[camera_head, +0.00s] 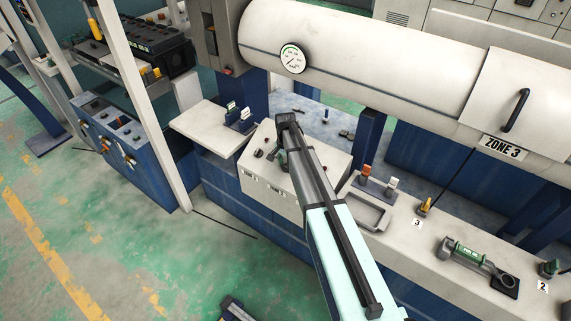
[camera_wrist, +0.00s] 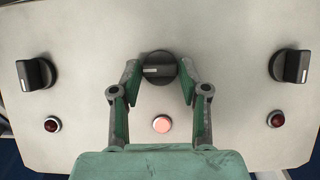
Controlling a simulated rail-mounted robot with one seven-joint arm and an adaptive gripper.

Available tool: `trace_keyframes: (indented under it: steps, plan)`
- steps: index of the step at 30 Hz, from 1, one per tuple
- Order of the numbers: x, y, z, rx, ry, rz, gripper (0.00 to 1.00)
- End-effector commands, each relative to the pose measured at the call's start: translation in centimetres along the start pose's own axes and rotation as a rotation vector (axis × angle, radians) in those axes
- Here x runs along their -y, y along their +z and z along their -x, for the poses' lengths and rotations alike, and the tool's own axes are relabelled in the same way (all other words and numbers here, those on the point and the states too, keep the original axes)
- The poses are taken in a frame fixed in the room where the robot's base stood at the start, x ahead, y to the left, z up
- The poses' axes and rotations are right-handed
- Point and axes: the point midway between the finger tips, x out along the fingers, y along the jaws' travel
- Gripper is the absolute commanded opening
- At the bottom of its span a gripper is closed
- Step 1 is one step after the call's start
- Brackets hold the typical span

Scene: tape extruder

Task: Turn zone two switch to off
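The control panel (camera_wrist: 225,40) has three black rotary switches in a row. The middle switch (camera_wrist: 158,68), presumably zone two, has its handle and white mark lying horizontal. The left switch (camera_wrist: 36,74) and the right switch (camera_wrist: 290,66) have their handles upright. My gripper (camera_wrist: 160,70) has its fingers spread on either side of the middle switch. The fingertips are very close to its sides, and I cannot tell whether they touch. In the head view my gripper (camera_head: 281,158) is over the panel box (camera_head: 256,184), and the arm hides part of the panel.
Below the switches, the middle lamp (camera_wrist: 162,124) is lit pink. The left lamp (camera_wrist: 53,125) and right lamp (camera_wrist: 276,119) are dark red. A large white barrel (camera_head: 390,60) runs behind the panel. A bench (camera_head: 405,245) with fittings lies to the right. Green floor is open at the left.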

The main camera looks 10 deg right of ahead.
Motion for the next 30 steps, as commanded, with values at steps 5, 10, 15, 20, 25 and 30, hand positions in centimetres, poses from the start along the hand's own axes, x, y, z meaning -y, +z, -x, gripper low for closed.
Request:
trace_keyframes:
  steps: [5, 10, 15, 20, 25, 30]
  plan:
    - [-0.01, 0.00, 0.00, 0.000, 0.000, 0.000, 0.03]
    - [0.01, 0.00, -0.02, 0.000, 0.004, 0.005, 0.02]
    - [0.13, -0.02, -0.07, 0.000, 0.021, 0.037, 0.02]
    - [0.31, -0.02, -0.14, 0.000, 0.061, 0.106, 0.03]
    - [0.47, -0.01, -0.19, 0.001, 0.126, 0.218, 0.03]
    - [0.68, 0.06, -0.23, 0.000, 0.205, 0.356, 0.03]
